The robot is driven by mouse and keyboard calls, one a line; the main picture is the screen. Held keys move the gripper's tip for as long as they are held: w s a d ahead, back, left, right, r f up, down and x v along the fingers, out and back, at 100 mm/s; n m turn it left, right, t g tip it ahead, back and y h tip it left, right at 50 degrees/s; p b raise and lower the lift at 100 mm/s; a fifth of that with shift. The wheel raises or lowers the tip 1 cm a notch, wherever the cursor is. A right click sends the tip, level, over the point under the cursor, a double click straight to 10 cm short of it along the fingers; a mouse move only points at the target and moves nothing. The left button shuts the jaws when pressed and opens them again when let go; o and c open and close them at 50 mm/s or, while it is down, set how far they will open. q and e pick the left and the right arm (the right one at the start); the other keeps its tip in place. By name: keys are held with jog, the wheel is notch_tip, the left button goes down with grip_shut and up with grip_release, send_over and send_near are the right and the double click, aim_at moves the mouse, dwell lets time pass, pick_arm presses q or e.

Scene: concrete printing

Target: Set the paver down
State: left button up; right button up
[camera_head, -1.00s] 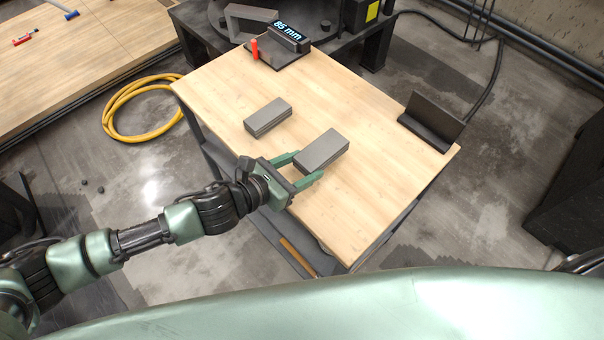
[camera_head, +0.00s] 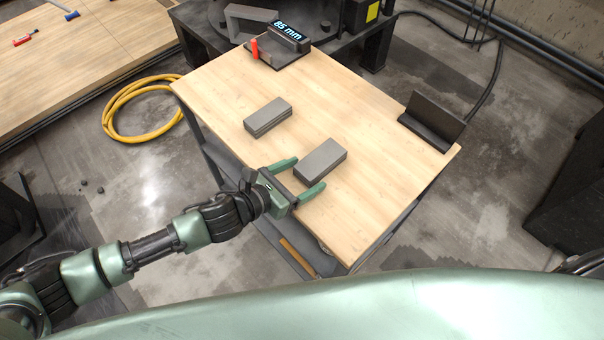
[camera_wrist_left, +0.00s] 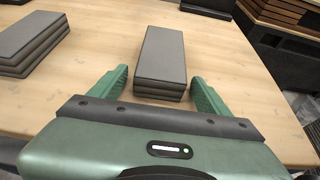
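In the left wrist view the fingertips (camera_wrist_left: 160,80) stand to either side of the paver's near end, with gaps. A second grey layered paver (camera_head: 267,117) lies further back to the left. My right gripper is not in view.
A black angled bracket (camera_head: 432,121) stands at the table's right edge. At the far edge are a display reading 85 mm (camera_head: 290,33) and a small red object (camera_head: 254,49). A yellow hose (camera_head: 118,105) lies on the floor to the left. The table's middle right is clear.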

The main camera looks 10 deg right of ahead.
pick_arm(q)
jog(key=shift+r, duration=0.2)
jog(key=v, duration=1.2)
jog(key=shift+b, duration=0.3)
